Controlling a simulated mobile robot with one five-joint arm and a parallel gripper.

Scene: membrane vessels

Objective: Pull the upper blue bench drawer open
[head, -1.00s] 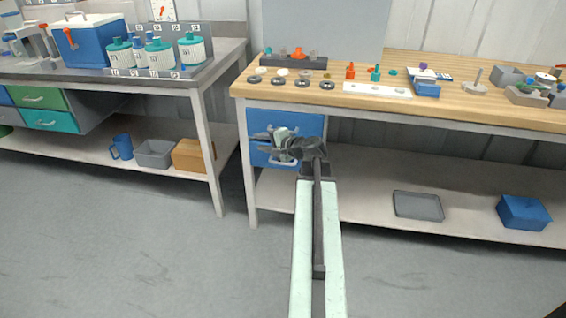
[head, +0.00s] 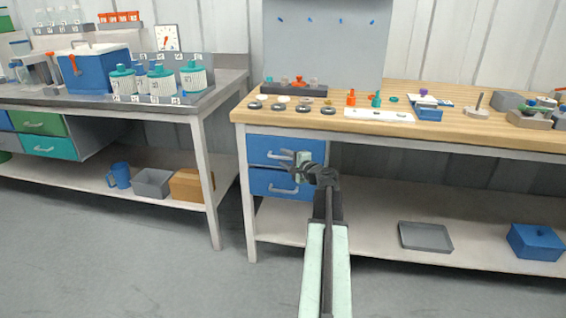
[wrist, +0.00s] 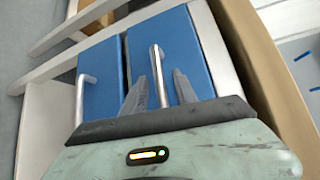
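The upper blue drawer (head: 262,146) sits under the wooden bench top, above a lower blue drawer (head: 262,182). Both look closed. In the wrist view the picture is turned, so the upper drawer (wrist: 190,55) is on the right and the lower drawer (wrist: 100,65) on the left. My gripper (head: 288,159) is in front of the upper drawer. In the wrist view my gripper (wrist: 161,84) is open, with the upper drawer's silver bar handle (wrist: 157,65) showing between its two fingers. Contact with the handle cannot be told.
The wooden bench top (head: 460,125) holds rings, small parts and trays. Its pale leg (head: 246,200) stands left of the drawers. A lower shelf (head: 375,218) carries a grey tray (head: 425,237) and a blue box (head: 536,242). Another bench stands left. The floor in front is clear.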

